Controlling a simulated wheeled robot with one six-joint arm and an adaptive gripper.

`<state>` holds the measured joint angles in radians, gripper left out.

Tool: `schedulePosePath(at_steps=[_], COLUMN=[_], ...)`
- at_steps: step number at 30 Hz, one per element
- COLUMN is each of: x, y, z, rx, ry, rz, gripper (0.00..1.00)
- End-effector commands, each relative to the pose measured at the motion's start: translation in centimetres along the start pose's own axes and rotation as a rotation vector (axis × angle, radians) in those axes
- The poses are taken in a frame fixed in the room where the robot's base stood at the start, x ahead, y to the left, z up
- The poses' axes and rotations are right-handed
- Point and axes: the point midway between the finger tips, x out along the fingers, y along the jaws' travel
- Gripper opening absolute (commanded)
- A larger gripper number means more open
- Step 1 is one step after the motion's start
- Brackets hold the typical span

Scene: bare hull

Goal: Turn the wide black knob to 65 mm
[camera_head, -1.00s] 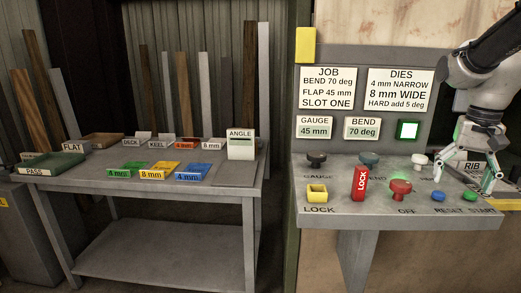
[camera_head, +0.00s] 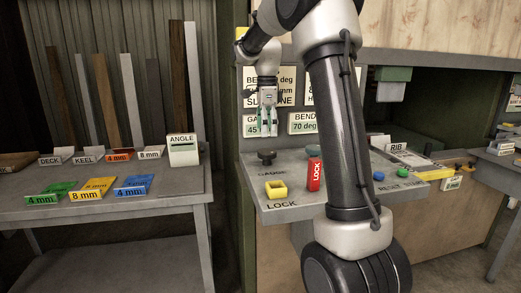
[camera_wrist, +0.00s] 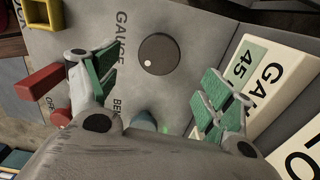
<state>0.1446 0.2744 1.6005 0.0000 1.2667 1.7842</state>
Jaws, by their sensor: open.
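The wide black knob (camera_head: 267,157) sits on the grey panel at its far left, behind the word GAUGE. In the wrist view the knob (camera_wrist: 158,55) is round and dark with a white dot near its rim. My gripper (camera_head: 267,130) is above the knob, pointing down. In the wrist view its green-padded fingers (camera_wrist: 162,82) are spread apart, with the knob showing between and beyond them, untouched. The gauge display (camera_head: 254,126) is partly hidden by my gripper; 45 reads on the display in the wrist view (camera_wrist: 243,62).
The BEND display (camera_head: 303,123) reads 70 deg. My arm hides the panel's middle.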

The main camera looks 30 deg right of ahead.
Motion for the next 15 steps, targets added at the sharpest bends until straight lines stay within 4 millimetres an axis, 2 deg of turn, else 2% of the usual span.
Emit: schedulePosePath(at_steps=[12,15], x=[6.2,7.1], y=[0.0,0.0], z=[0.0,0.0], rx=[0.011,0.01], ry=[0.0,0.0], rz=[0.002,0.001], gripper=[0.81,0.81])
